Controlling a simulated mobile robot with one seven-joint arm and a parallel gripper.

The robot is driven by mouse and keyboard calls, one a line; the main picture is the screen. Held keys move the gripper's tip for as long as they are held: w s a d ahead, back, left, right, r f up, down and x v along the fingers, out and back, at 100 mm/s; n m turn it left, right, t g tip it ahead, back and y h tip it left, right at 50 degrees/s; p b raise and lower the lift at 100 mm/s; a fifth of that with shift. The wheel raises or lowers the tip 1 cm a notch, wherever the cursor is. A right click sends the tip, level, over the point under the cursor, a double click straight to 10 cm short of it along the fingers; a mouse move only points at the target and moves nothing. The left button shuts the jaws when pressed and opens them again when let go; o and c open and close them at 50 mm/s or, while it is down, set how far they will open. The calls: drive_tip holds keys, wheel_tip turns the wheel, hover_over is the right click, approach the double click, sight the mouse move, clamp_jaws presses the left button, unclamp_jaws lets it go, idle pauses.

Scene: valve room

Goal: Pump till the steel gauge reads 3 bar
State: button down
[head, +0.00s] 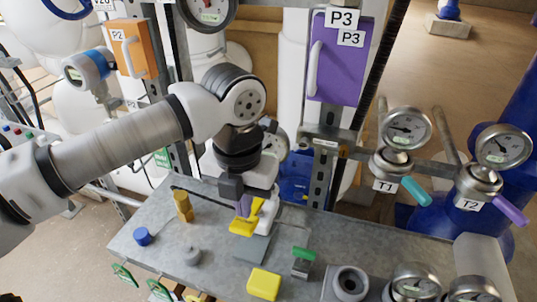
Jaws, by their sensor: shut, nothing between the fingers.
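Several round dial gauges are in the head view, and I cannot tell which is the steel gauge. One gauge (406,128) stands above the tag T1 with a teal lever (414,190). Another gauge (503,147) stands above the tag T2 with a purple lever (510,210). Their readings are too small to make out. My gripper (246,214) points down over the bench, shut and empty. I cannot tell whether these touch, or which part is the pump.
The grey bench (150,262) carries a blue knob (142,236), an ochre post (183,206), a yellow block (265,284) and a green-topped fitting (303,262). A purple box (342,60) marked P3 and an orange box (130,48) marked P2 stand behind.

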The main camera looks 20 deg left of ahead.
sight(245, 221)
wheel_tip(245, 221, down, 6)
drive_tip(key=b, duration=0.5)
drive_tip(key=shift+r+b, duration=0.2)
drive_tip(key=shift+b, duration=0.1)
drive_tip(key=shift+r+p, duration=1.75)
drive_tip(key=shift+r, duration=1.05)
drive_tip(key=shift+f, duration=0.2)
wheel_tip(245, 221, down, 5)
drive_tip(key=b, duration=0.5)
drive_tip(key=shift+f, duration=0.1)
drive_tip(key=shift+r+p, duration=1.6)
drive_tip(key=shift+r, duration=1.25)
drive_tip(key=shift+f, duration=0.25)
